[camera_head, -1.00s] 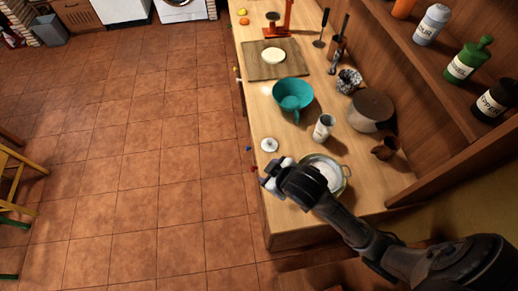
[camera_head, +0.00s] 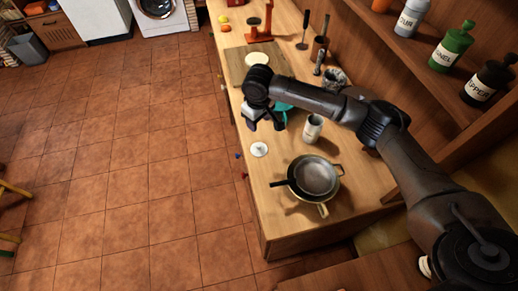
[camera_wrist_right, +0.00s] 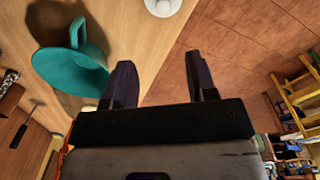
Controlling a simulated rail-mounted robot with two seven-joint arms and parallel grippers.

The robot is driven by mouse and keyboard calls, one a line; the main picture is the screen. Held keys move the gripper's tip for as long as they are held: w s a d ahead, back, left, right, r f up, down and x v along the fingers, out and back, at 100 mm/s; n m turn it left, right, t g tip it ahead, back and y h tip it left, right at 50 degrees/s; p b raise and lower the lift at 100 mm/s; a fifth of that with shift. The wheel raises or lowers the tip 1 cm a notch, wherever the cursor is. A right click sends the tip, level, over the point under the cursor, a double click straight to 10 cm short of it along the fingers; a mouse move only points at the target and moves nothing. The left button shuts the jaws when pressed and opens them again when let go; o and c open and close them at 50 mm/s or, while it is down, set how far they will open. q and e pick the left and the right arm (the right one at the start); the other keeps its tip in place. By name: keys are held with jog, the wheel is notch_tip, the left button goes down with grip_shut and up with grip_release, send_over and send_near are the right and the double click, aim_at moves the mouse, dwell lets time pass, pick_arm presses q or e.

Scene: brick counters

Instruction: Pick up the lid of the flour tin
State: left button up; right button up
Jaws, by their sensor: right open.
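A round white lid with a small knob (camera_head: 259,149) lies flat on the wooden counter near its left edge; part of it shows at the top of the right wrist view (camera_wrist_right: 163,6). A pale cup-like tin (camera_head: 313,128) stands to its right, its lettering too small to read. A white container (camera_head: 411,18) with a partly legible label ending like "OUR" stands on the shelf. My right gripper (camera_head: 264,122) is above the counter, just beyond the lid and apart from it. Its two fingers (camera_wrist_right: 156,82) are open with nothing between them. My left gripper is not in view.
A teal bowl with a handle (camera_wrist_right: 70,70) is beside the right gripper, mostly hidden by the arm in the head view. A cutting board (camera_head: 236,66) lies farther back.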

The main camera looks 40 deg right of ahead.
jog(key=m, duration=0.1)
send_over(259, 145)
notch_tip(259, 145, down, 9)
jog(key=shift+b, duration=0.45)
notch_tip(259, 145, down, 5)
jog(key=shift+r+b, duration=0.15)
jog(key=shift+b, duration=0.15)
jog(key=shift+f, duration=0.25)
grip_shut()
